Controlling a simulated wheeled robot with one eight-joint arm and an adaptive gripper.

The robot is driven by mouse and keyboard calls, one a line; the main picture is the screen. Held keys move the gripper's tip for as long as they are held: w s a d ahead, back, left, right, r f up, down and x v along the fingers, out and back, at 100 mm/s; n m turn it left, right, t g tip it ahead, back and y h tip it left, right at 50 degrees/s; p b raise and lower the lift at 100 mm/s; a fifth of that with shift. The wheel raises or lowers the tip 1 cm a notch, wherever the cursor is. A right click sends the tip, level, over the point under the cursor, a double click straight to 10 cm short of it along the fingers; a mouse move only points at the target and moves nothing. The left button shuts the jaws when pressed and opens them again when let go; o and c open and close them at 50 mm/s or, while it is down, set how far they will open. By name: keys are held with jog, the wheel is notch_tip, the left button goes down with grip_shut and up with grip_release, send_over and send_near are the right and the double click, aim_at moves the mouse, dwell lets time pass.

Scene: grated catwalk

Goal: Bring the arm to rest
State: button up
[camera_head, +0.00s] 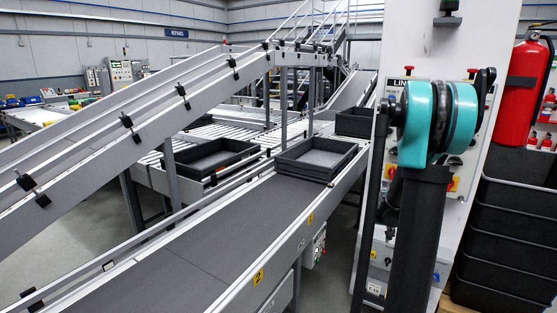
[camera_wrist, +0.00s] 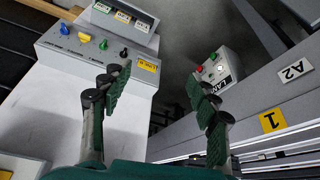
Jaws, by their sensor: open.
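My arm (camera_head: 418,235) stands upright at the right of the head view, with a teal joint near its top. It is in front of a white control cabinet. My gripper is not clearly seen in the head view. In the wrist view my gripper (camera_wrist: 157,86) is open, its two green-padded fingers wide apart with nothing between them. Past the left finger is a grey control panel (camera_wrist: 95,48) with coloured knobs. Past the right finger is a small box (camera_wrist: 219,66) with red and green buttons. I see no contact with either.
A conveyor belt (camera_head: 180,250) runs across the front, bearing a dark tray (camera_head: 283,167). Another tray (camera_head: 182,169) sits on the rollers behind. A sloped conveyor (camera_head: 150,125) rises on the left. A fire extinguisher (camera_head: 521,95) and stacked black crates (camera_head: 505,240) stand at the right.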

jog(key=s+a+n, duration=0.1)
jog(key=s+a, duration=0.5)
jog(key=s, duration=0.3)
jog(key=s+a+n, duration=0.1)
jog(key=s+a, duration=0.5)
jog(key=s, duration=0.3)
jog(key=s+a+n+y, duration=0.1)
jog(key=s+a, duration=0.6)
jog(key=s, duration=0.2)
jog(key=shift+s+r, duration=0.4)
